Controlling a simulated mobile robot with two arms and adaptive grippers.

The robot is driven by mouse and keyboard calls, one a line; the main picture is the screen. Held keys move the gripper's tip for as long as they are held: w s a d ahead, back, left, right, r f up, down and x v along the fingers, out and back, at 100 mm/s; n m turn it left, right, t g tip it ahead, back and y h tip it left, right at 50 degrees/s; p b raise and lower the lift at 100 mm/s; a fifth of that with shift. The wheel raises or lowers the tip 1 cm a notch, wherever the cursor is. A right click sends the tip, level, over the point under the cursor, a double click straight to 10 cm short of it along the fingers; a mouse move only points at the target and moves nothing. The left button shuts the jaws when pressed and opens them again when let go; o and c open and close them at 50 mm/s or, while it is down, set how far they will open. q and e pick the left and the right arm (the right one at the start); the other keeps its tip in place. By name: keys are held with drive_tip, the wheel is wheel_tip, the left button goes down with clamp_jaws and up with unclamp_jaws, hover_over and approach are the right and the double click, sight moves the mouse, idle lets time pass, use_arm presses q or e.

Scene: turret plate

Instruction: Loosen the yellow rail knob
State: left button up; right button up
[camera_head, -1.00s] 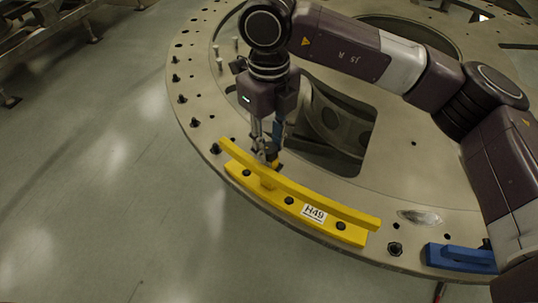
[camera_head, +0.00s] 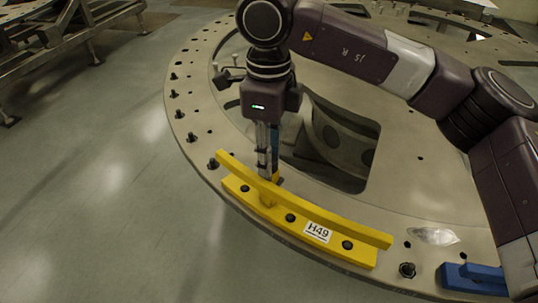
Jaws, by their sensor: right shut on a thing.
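The yellow rail (camera_head: 330,228) lies along the near rim of the round turret plate, with a white label H49 and several black knobs or bolts on its base. My right gripper (camera_head: 268,172) points down behind the left part of the rail. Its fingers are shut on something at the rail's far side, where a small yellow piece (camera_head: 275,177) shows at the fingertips. The rail's upright bar hides part of the grip. I cannot tell for sure that this piece is the knob. My left gripper is not in view.
The turret plate (camera_head: 440,195) has a large cutout behind the gripper and several black bolts along its rim. A blue rail (camera_head: 470,277) sits at the lower right, beside my right arm. A metal frame (camera_head: 70,40) stands at the upper left. The floor at left is clear.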

drive_tip(key=o, duration=1.2)
wheel_tip(320, 180, up, 12)
drive_tip(key=shift+r, duration=0.1)
